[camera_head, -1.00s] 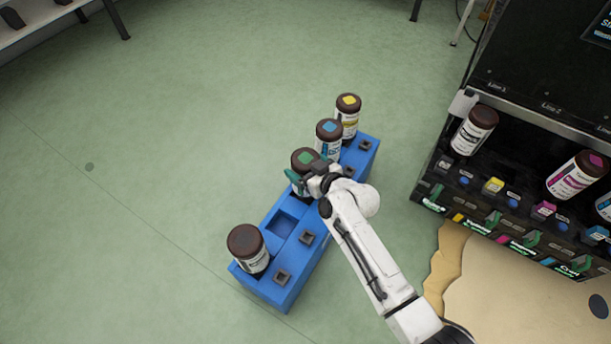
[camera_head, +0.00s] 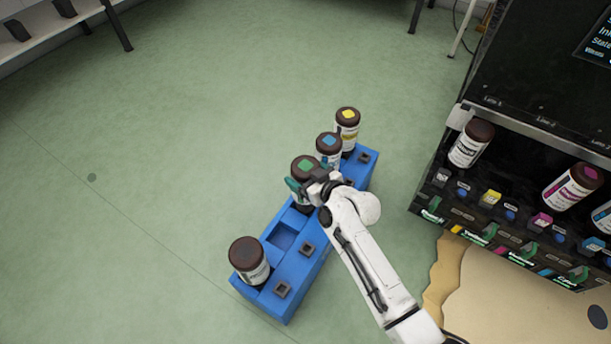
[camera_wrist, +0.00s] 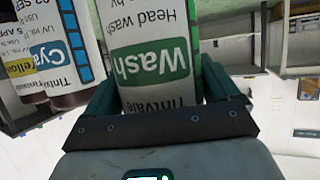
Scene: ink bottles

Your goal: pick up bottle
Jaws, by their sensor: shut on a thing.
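My gripper (camera_head: 309,187) is shut on the green-capped bottle (camera_head: 304,164), which stands at its place in the blue rack (camera_head: 279,236). In the wrist view the same bottle (camera_wrist: 152,65) shows a green "Wash" label, with dark green fingers on both sides of it. A blue-capped bottle (camera_head: 328,146) and a yellow-capped bottle (camera_head: 347,122) stand behind it in the rack. A plain dark-capped bottle (camera_head: 248,258) stands at the rack's near end. I cannot tell whether the held bottle is clear of its slot.
An empty slot (camera_head: 281,236) lies between the held bottle and the near one. A cyan-labelled bottle (camera_wrist: 58,45) is close beside the held one in the wrist view. A black ink machine (camera_head: 530,120) with several bottles stands at the right. The green floor at left is clear.

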